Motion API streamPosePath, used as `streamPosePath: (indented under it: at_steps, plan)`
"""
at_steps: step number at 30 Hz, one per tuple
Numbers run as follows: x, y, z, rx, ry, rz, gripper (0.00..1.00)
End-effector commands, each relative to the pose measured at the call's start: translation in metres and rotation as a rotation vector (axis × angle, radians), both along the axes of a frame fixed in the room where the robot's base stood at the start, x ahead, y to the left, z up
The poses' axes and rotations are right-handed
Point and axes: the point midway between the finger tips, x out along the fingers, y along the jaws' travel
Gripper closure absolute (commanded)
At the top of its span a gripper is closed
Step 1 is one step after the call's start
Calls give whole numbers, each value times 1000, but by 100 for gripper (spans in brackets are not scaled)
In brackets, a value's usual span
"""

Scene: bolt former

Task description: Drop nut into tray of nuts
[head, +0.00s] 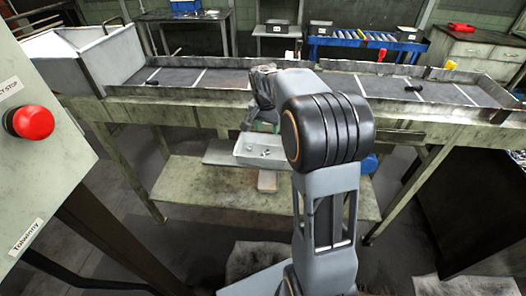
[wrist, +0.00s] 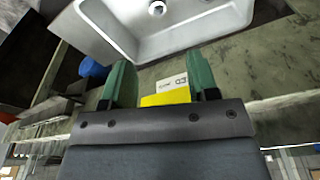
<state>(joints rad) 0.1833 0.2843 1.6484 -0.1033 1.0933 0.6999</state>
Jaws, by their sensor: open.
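A pale grey tray (head: 258,163) sits below my gripper (head: 263,126) in the head view, with small nut-like pieces (head: 266,152) inside that are too small to tell apart. In the wrist view the tray (wrist: 195,38) fills the top, just beyond my fingertips. One round metal nut (wrist: 157,8) lies in it, cut by the picture edge. My gripper (wrist: 160,62) has green fingers spread apart, and no nut shows between them. In the head view my arm hides part of the gripper.
A white and yellow label (wrist: 170,92) shows beyond the gap between the fingers. A blue object (wrist: 92,70) is to the left. The long conveyor bench (head: 190,80) stands behind the tray; a red-buttoned control box (head: 40,110) is at the left.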

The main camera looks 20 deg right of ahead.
Motion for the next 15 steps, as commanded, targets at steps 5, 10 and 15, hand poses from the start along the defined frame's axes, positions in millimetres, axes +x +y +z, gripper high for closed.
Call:
streamPosePath:
  at_steps: [5,10,15]
  plan:
    - [-2,4,34,-1,-6,1,46]
    - [-6,8,69,-1,-6,1,46]
    - [-9,11,99,-1,-5,0,46]
